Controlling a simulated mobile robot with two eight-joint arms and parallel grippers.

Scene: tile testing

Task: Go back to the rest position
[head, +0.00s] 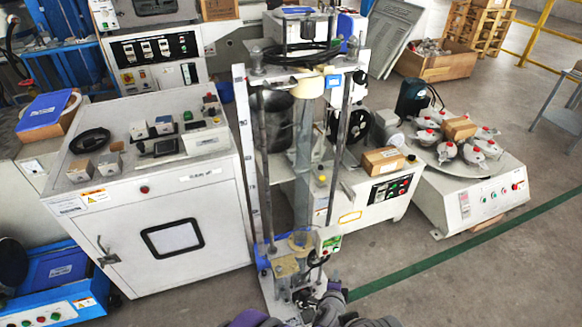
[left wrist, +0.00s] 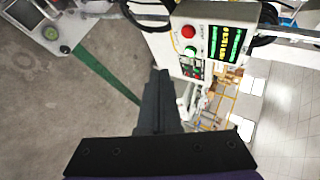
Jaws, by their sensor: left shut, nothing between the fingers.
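My left gripper (head: 334,290) is low in the head view, in front of the base of a tall testing frame (head: 246,150). In the left wrist view its dark fingers (left wrist: 160,76) are together, with nothing visible between them. They point toward the floor and the lower edge of a white control box (left wrist: 204,22) with red and green buttons and a lit display. I cannot tell whether they touch anything. Purple and grey parts of my arm show at the bottom edge of the head view. My right gripper does not show.
A white cabinet (head: 215,240) stands left of the frame. A blue machine (head: 60,268) is at the lower left. A round table (head: 500,175) with several white-and-red pieces stands at the right. Open floor (head: 470,270) with a green line lies at the lower right.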

